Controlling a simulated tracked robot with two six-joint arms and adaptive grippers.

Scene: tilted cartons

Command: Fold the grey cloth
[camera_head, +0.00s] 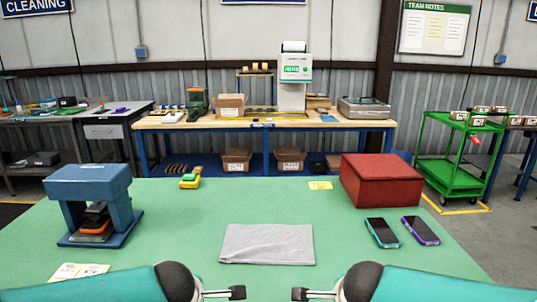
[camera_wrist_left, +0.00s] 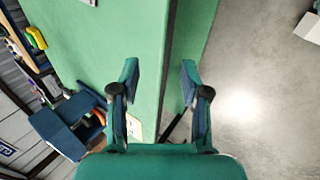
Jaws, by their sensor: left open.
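The grey cloth (camera_head: 267,244) lies flat on the green table in the middle of the head view, a rough rectangle with a slight crease near its front left corner. My left gripper (camera_head: 238,293) is near the table's front edge, in front of the cloth and apart from it. In the left wrist view its fingers (camera_wrist_left: 159,85) are spread with nothing between them. My right gripper (camera_head: 299,293) is opposite it, in front of the cloth's right part; its jaws are seen edge-on. A grey sliver at the wrist view's top edge may be the cloth.
A blue stand (camera_head: 88,195) with stacked items is on the left of the green table (camera_head: 180,240). A yellow-green object (camera_head: 190,180) is behind it. A red box (camera_head: 381,180) and two phones (camera_head: 382,232) are at the right. The table around the cloth is clear.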

